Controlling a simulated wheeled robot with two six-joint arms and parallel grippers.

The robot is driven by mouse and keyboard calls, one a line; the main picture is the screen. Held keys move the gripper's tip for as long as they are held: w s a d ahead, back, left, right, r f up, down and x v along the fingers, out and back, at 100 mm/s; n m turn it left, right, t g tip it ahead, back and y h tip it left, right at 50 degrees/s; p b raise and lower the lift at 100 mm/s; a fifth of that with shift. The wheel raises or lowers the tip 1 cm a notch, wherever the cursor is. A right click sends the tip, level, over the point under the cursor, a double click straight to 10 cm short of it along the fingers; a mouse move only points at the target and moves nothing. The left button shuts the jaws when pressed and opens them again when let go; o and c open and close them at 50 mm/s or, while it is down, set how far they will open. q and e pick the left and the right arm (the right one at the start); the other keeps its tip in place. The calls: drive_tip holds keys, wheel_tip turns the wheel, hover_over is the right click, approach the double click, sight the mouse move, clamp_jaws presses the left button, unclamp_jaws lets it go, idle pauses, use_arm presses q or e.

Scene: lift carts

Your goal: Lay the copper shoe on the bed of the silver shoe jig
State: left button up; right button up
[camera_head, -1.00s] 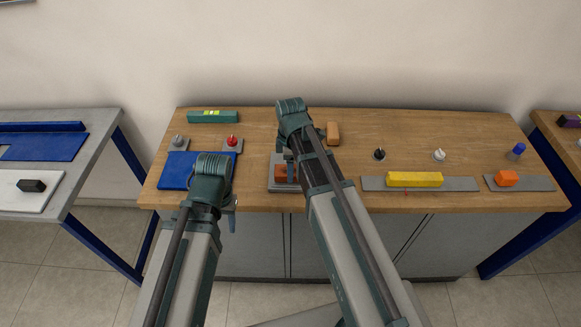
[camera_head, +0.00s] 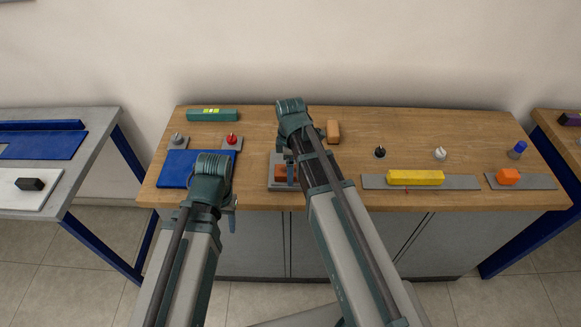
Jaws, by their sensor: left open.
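The copper shoe (camera_head: 281,173), an orange-brown block, is at the silver shoe jig (camera_head: 276,159), a grey fixture near the table's front edge. From this angle I cannot tell whether the shoe rests fully on the bed. My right gripper (camera_head: 291,175) is right at the shoe and hides part of it. Its arm covers the jig's right side, and I cannot see whether its jaws are open or shut. My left gripper (camera_head: 233,208) is open, hanging at the front edge beside the blue mat, apart from the shoe.
The blue mat (camera_head: 172,169) lies left of the jig. A tan block (camera_head: 333,131) stands behind it on the wooden table. Small knobs stand farther back. The back middle is clear.

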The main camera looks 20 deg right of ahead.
wheel_tip(320, 180, up, 14)
drive_tip(key=p, duration=1.3)
drive_tip(key=shift+p, duration=0.4)
drive_tip(key=shift+f, duration=0.1)
drive_tip(key=s+a+f+m+b, duration=0.2)
drive_tip(key=s+a+m, duration=0.3)
drive_tip(key=s, duration=0.2)
drive_tip(key=s+a+f+m+h+b, duration=0.1)
drive_tip(key=s+a+f+m+b, duration=0.2)
drive_tip(key=s+a+m, duration=0.2)
drive_tip(key=shift+s+a+m, duration=0.25)
drive_tip(key=shift+s+m, duration=0.25)
drive_tip(key=shift+s, duration=0.65)
drive_tip(key=shift+d, duration=0.1)
